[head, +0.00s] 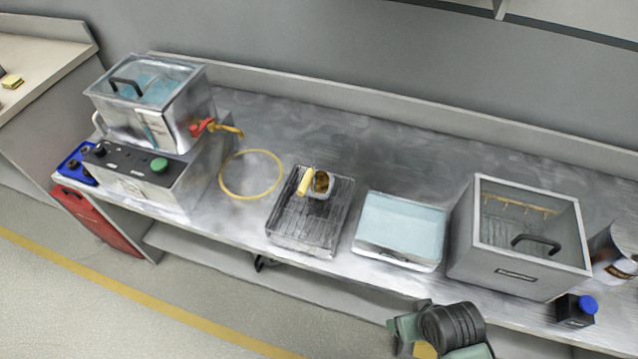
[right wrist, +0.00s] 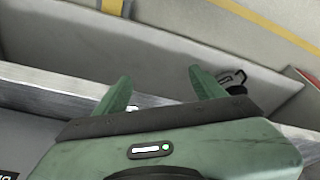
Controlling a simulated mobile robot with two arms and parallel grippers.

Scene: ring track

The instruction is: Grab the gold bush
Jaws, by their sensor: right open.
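A small gold piece (head: 321,181), which seems to be the gold bush, sits in a small metal cup at the back of the wire rack (head: 289,229) in the head view. A pale yellow cylinder (head: 306,181) lies beside it on the left. The cup's wall hides part of the gold piece. My right gripper (head: 402,331) is green and black, at the bottom of the head view, in front of the bench and well apart from the gold piece. In the right wrist view its two green fingers (right wrist: 160,78) are spread, with nothing between them. My left gripper is not in view.

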